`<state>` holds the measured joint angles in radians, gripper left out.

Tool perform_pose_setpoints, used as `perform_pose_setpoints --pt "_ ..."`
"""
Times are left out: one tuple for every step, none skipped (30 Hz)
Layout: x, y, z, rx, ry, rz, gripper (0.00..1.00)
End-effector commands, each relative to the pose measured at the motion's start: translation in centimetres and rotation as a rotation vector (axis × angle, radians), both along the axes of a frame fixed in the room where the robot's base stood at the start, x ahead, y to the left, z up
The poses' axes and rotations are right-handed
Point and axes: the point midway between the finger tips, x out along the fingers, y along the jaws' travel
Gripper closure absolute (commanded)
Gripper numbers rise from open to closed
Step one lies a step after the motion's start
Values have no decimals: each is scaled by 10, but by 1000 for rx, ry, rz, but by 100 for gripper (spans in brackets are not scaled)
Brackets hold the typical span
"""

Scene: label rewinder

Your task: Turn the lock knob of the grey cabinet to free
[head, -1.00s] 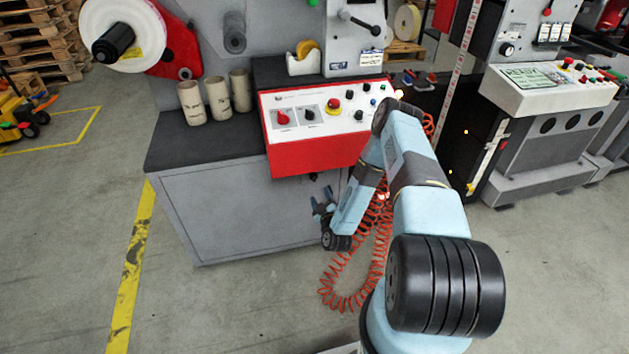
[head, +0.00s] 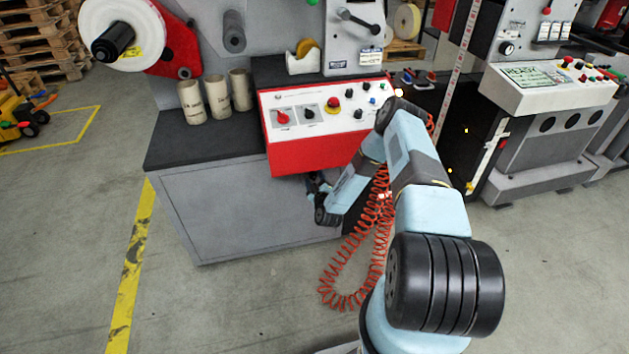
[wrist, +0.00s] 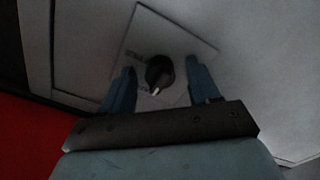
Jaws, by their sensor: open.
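The lock knob (wrist: 160,74) is small, dark and rounded with a pale pointer mark, in the wrist view. It sits on a light square plate (wrist: 142,35) with small lettering too blurred to read. The plate is on the face of the grey cabinet (head: 240,212), seen in the head view under the red console. My gripper (wrist: 160,90) is open, with one blue finger on each side of the knob and gaps between. I cannot tell how deep the fingers reach. In the head view my gripper (head: 317,184) is at the cabinet's upper right, and the knob is hidden there.
The red control console (head: 315,155) overhangs just above my gripper. An orange coiled hose (head: 345,280) hangs to the right, beside my arm. Cardboard cores (head: 217,98) stand on the dark worktop (head: 205,142).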

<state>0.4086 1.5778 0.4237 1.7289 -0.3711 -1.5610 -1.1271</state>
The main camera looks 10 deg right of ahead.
Motion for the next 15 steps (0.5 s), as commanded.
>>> perform_pose_setpoints --pt "0 0 0 0 0 0 39" --pt "0 0 0 0 0 0 41" --pt "0 0 0 0 0 0 45" --pt "0 0 0 0 0 0 48" --pt "0 0 0 0 0 0 51" --pt "0 0 0 0 0 0 54" --pt "0 0 0 0 0 0 57" --pt "0 0 0 0 0 0 60" --pt "0 1 0 0 0 0 64" --pt "0 1 0 0 0 0 67" --pt "0 1 0 0 0 0 70" --pt "0 1 0 0 1 1 74" --pt "0 1 0 0 1 1 76" --pt "0 1 0 0 1 1 79" --pt "0 1 0 0 1 1 83"
